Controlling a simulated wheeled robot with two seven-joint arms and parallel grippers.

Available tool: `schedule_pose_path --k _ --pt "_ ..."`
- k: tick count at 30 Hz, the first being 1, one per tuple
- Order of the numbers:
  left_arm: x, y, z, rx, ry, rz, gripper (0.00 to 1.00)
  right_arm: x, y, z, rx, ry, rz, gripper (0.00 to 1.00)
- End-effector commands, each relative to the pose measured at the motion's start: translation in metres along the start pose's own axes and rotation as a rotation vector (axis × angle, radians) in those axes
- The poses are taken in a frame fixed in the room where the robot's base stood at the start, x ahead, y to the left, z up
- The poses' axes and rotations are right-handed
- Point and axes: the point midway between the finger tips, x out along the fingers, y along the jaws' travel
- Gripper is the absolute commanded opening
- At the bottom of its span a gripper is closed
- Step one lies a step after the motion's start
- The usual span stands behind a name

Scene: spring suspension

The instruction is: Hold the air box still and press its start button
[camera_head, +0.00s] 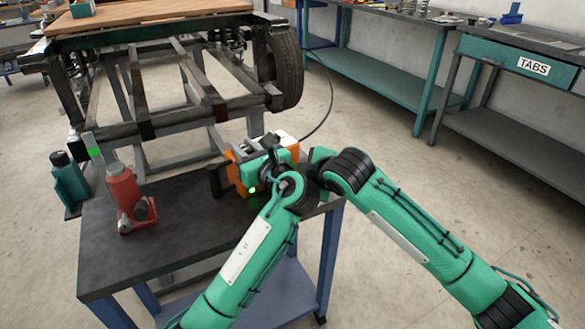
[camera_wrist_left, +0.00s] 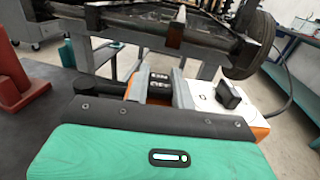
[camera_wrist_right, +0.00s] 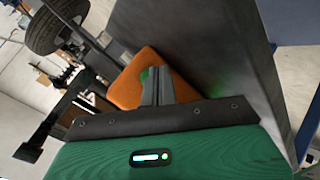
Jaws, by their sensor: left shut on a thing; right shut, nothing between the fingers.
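The air box, orange and white, stands at the far right corner of the dark cart top; its orange side (camera_head: 237,181) shows in the head view. My left gripper (camera_head: 262,160) is shut on it from above. In the left wrist view, its fingers (camera_wrist_left: 160,82) flank a black labelled part, with the white top (camera_wrist_left: 205,97) to the right. My right gripper (camera_wrist_right: 153,78) is shut and empty, its tips at the box's orange face (camera_wrist_right: 126,90). The green start button (camera_wrist_right: 145,74) shows beside the tips, partly hidden; contact cannot be told.
A red bottle jack (camera_head: 125,195) and a teal bottle (camera_head: 69,180) stand at the cart's left. A vehicle frame with a tyre (camera_head: 287,70) stands behind. A dark hose (camera_head: 328,95) runs up from the box. The cart top (camera_head: 165,250) is clear in front.

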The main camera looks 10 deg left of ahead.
Motion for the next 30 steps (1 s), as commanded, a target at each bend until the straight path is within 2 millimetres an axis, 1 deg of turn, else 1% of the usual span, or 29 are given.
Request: schedule_pose_path --k 8,30 --pt "0.0000 0.0000 0.0001 0.000 0.000 0.000 0.00 0.0060 0.0039 -0.0037 0.000 0.000 0.000 0.00" --pt "0.0000 -0.0001 0.0001 0.000 0.000 0.000 0.00 0.0096 0.0057 -0.0061 -0.001 0.001 0.000 0.00"
